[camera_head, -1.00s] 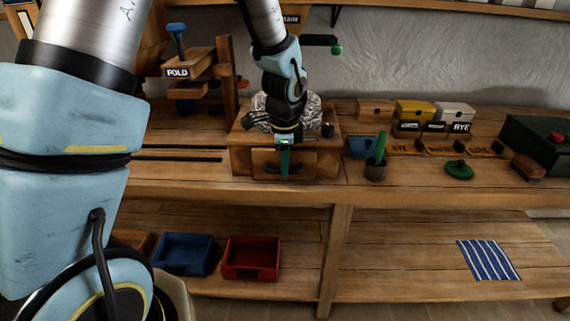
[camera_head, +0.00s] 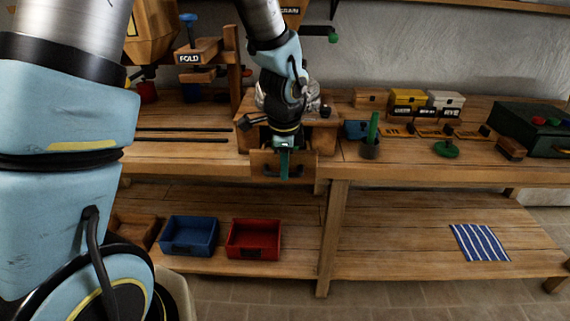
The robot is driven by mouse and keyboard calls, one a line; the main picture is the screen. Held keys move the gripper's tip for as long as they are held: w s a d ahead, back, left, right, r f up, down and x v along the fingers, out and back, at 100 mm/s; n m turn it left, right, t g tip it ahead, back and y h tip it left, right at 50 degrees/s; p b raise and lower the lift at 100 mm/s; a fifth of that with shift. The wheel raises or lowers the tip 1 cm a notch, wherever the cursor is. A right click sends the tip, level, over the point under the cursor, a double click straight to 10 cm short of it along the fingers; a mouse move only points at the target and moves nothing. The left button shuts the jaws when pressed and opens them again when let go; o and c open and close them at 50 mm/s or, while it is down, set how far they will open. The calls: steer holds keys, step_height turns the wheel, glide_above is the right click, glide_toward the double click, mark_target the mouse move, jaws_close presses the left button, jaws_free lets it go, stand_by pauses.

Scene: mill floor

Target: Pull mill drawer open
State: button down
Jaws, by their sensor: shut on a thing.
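The wooden mill (camera_head: 243,105) stands on the bench near its front edge, with grey stones on top partly hidden behind my arm. Its drawer (camera_head: 263,160) stands out from the mill body, with its front face at the bench's front edge. The dark handle lies across the middle of that face. My gripper (camera_head: 284,171) points down in front of the drawer and is shut on the handle. My wrist hides the middle of the mill and most of the drawer's inside.
Small boxes (camera_head: 407,98) and a dark green case (camera_head: 530,127) are farther right. Blue (camera_head: 189,235) and red (camera_head: 254,239) trays and a striped cloth (camera_head: 479,242) lie on the lower shelf.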

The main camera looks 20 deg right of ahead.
steer(key=shift+s+a, duration=0.3)
steer(key=shift+s, duration=0.4)
steer(key=shift+s+a, duration=0.3)
steer(key=shift+s, duration=0.35)
steer(key=c, duration=0.8)
jaws_free()
steer(key=shift+c, duration=0.2)
step_height(320, 180, up, 11)
steer(key=s+b, duration=0.1)
steer(key=shift+s+a+f, duration=0.15)
steer(key=shift+s+a, duration=0.2)
steer(key=shift+a, duration=0.05)
steer(key=shift+a, duration=0.1)
steer(key=w+a+f+n, duration=0.1)
steer(key=a+f+n, duration=0.1)
steer(key=a+n, duration=0.9)
steer(key=w+a+f+n, duration=0.2)
steer(key=a+n, duration=0.8)
steer(key=a, duration=0.6)
steer(key=shift+w+f+n+y, duration=0.2)
steer(key=shift+f+n+y, duration=0.1)
steer(key=shift+f+n, duration=0.15)
